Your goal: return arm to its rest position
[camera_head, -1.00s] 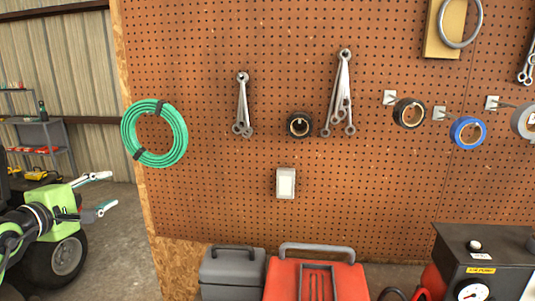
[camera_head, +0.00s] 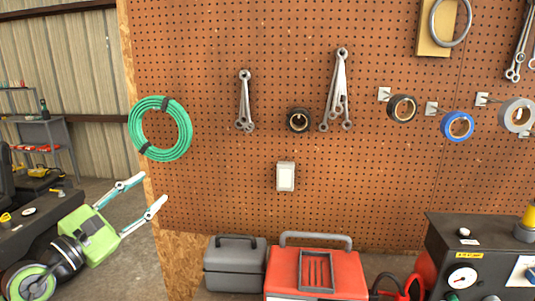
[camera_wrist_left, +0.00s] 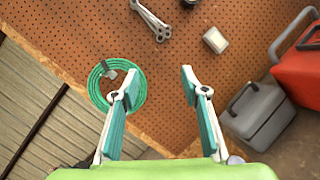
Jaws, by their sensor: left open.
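My left gripper (camera_head: 142,193) is at the lower left of the head view, beside the left edge of the pegboard. Its two fingers are spread apart with nothing between them. In the left wrist view the gripper (camera_wrist_left: 155,88) is also open and empty, with the pegboard (camera_wrist_left: 215,70) beyond it and the green hose coil (camera_wrist_left: 137,85) behind its left finger. My right gripper is not in view.
The pegboard (camera_head: 220,195) carries the green coil (camera_head: 160,129), wrenches (camera_head: 244,102) and tape rolls (camera_head: 457,126). Below stand a grey toolbox (camera_head: 234,270), a red toolbox (camera_head: 340,278) and a dark machine with a gauge (camera_head: 462,277). Open floor (camera_head: 97,190) shows at left.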

